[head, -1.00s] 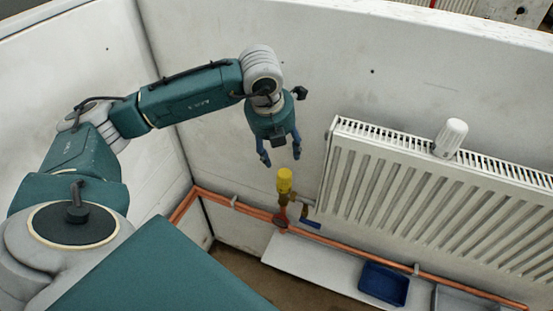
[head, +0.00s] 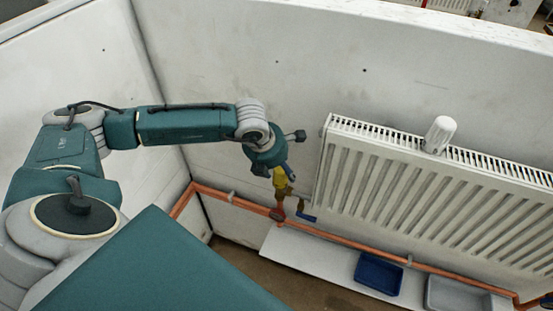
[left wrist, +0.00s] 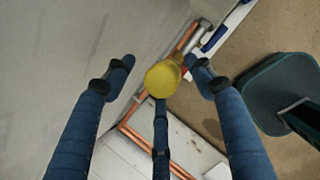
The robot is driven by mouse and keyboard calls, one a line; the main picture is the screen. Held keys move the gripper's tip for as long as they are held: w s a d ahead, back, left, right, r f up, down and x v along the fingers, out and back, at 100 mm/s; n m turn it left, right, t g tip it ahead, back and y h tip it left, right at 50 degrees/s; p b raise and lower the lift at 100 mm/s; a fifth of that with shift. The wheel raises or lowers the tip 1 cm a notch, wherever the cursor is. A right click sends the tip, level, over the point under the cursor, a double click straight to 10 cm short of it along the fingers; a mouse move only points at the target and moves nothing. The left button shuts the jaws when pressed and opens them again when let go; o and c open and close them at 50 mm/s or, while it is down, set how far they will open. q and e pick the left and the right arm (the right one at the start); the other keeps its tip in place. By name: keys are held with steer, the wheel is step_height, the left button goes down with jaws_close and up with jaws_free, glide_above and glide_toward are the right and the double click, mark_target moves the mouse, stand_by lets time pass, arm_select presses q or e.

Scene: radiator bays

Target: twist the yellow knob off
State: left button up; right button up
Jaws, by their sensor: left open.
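The yellow knob (head: 280,178) sits on top of the valve on the copper pipe beside the radiator. In the left wrist view the knob (left wrist: 162,79) shows from above as a round yellow disc. My left gripper (head: 279,173) is right over the knob, pointing down. In the left wrist view its blue fingers (left wrist: 160,76) are spread and apart, with the knob between their tips. I cannot tell whether any finger touches it. In the head view the gripper hides part of the knob. My right gripper is not in view.
The white radiator (head: 420,200) stands right of the valve, with a white cap-like knob (head: 439,134) on its top. A blue tray (head: 379,273) and a grey tray (head: 457,294) lie on a white shelf (head: 320,262) below. A copper pipe (head: 350,239) runs along the wall.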

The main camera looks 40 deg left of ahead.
arm_select(q)
steer(key=shift+w+f, duration=0.2)
steer(key=shift+f, duration=0.4)
steer(key=shift+r, duration=0.1)
steer(key=c, duration=1.1)
steer(key=shift+d, duration=0.1)
steer(key=shift+c, duration=0.2)
steer(key=shift+b, duration=0.45)
steer(key=shift+d, duration=0.1)
